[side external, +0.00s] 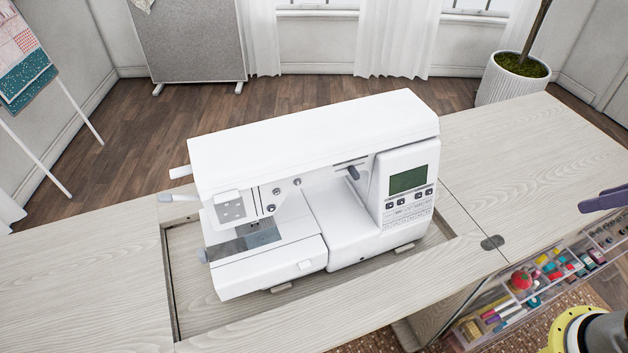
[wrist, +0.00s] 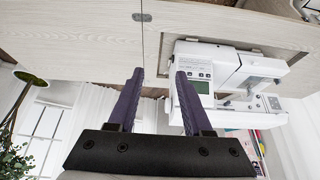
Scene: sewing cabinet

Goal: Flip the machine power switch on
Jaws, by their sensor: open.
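The white sewing machine (side external: 305,150) sits in the recessed opening of the cabinet top, with a green screen (side external: 408,179) and buttons at its right front. In the wrist view the machine (wrist: 235,70) appears upside down, right of the fingers. I cannot make out the power switch in either view; the machine's right end is turned away in the side view. My gripper (wrist: 159,73) is open, with two purple fingers apart and nothing between them.
The pale wood cabinet top (side external: 530,140) is clear to the right of the machine and to its left. A clear drawer (side external: 530,285) of sewing supplies stands open at the lower right. A potted plant (side external: 515,80) stands behind the cabinet.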

